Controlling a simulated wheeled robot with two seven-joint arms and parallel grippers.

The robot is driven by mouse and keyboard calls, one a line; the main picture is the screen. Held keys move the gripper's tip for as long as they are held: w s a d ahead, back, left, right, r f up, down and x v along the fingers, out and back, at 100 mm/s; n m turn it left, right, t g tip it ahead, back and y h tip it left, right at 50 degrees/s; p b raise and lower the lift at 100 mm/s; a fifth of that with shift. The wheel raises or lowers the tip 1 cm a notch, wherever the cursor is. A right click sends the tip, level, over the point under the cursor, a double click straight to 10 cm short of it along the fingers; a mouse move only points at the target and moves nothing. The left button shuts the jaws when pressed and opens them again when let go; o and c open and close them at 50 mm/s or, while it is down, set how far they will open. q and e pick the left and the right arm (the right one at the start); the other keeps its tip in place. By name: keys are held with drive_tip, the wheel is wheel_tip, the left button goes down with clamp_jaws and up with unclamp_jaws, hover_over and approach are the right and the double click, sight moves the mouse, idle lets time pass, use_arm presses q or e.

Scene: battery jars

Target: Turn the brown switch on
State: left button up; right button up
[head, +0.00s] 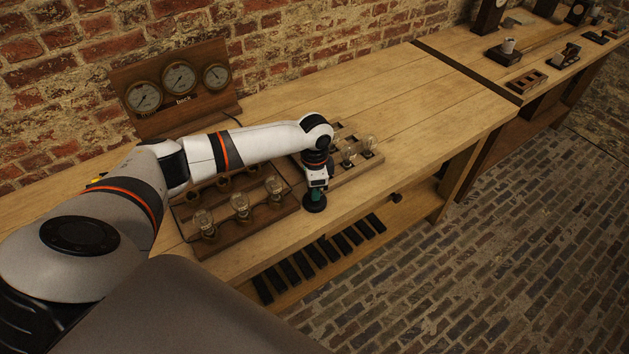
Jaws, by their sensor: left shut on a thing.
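My left gripper (315,190) points down at the front edge of the near bench, just right of a brown wooden board (262,217) with glass bulbs. It is shut on a small dark object (315,204), mostly hidden by the gripper, and I cannot tell what it is. No brown switch can be made out for certain. Small brown wooden pieces stand on the far bench at the upper right, among them a block with a dark part on it (565,56). My right gripper is not in view.
A wooden panel (171,112) with three dials stands against the brick wall. A second board with bulbs (364,165) lies behind my gripper. Several dark slabs (315,256) lie on the lower shelf. The near bench top (420,100) is clear toward the right.

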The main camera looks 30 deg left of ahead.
use_arm(q)
drive_tip(key=m+p, duration=0.1)
drive_tip(key=m, duration=0.1)
drive_tip(key=shift+r+m, duration=0.1)
drive_tip(key=shift+m, duration=0.3)
drive_tip(key=m+p, duration=0.1)
drive_tip(key=m, duration=0.2)
drive_tip(key=shift+m, duration=0.3)
drive_tip(key=m, duration=0.2)
drive_tip(key=shift+m+p, duration=0.3)
drive_tip(key=shift+p, duration=0.1)
drive_tip(key=shift+m, duration=1.9)
drive_tip(key=o, duration=1)
wheel_tip(320, 180, up, 12)
drive_tip(key=b, duration=0.2)
